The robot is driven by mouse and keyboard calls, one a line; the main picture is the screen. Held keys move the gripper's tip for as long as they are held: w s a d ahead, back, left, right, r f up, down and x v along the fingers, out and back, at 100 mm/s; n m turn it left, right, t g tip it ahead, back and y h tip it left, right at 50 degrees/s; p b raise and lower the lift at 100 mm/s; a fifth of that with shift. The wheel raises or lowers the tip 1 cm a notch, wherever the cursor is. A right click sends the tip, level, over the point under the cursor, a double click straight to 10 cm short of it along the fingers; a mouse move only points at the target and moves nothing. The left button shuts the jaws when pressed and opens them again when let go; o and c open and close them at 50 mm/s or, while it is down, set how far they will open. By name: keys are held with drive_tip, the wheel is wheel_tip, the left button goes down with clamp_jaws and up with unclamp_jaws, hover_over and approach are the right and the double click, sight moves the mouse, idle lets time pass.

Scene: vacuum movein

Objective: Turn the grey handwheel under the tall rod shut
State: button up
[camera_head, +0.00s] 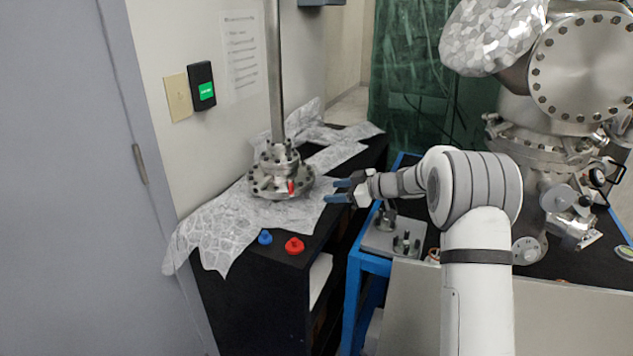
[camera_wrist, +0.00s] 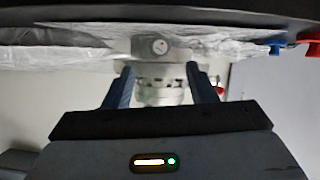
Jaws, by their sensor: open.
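The tall metal rod (camera_head: 274,75) stands upright on a stack of steel flanges (camera_head: 281,172) at the left of the head view. A small red part (camera_head: 291,187) shows on the stack's near side. I cannot clearly make out a separate grey handwheel there.
Crinkled foil (camera_head: 210,230) covers much of the black cabinet (camera_head: 250,300). A blue knob (camera_head: 265,237) and a red knob (camera_head: 294,246) lie near its front. A blue-framed bench (camera_head: 355,290) and a large steel chamber (camera_head: 585,70) stand at right. A wall is behind the rod.

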sight(311, 194)
drive_tip(key=shift+w+a+f, duration=0.1)
drive_tip(key=shift+a+f, duration=0.15)
drive_tip(key=shift+a, duration=0.1)
drive_tip(key=p+x, duration=0.1)
drive_tip(key=x, duration=0.6)
drive_tip(key=shift+d, duration=0.15)
drive_tip(key=shift+c, duration=0.3)
drive_tip(key=shift+w, duration=0.1)
drive_tip(key=c, duration=0.9)
